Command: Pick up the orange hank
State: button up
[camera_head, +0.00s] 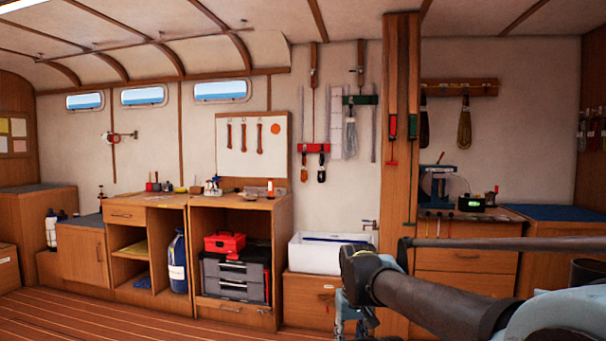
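I see no hank that is clearly orange. A brownish coiled hank (464,128) hangs from a wooden rail on the back wall, right of the post. A narrower, darker hanging shape (424,127) is left of it. An orange disc (276,128) shows on a white board, but it looks flat. My gripper (350,318) is at the lower middle, at the end of my dark arm, well in front of the wall. Its fingers are partly cut off by the lower edge, so their opening is unclear.
A wooden post (398,170) stands right of centre. A white sink (330,252) and wooden drawers (466,262) line the wall. An open cabinet holds a red toolbox (225,243) and a blue bottle (178,262). The plank floor (70,312) at left is clear.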

aim_at(303, 168)
jog(key=u, duration=0.3)
jog(key=i, duration=0.4)
jog(key=u, duration=0.6)
jog(key=i, duration=1.45)
jog(key=z, duration=0.35)
jog(key=i, duration=1.1)
jog(key=z, duration=0.9)
jog(key=i, duration=0.4)
jog(key=z, duration=0.2)
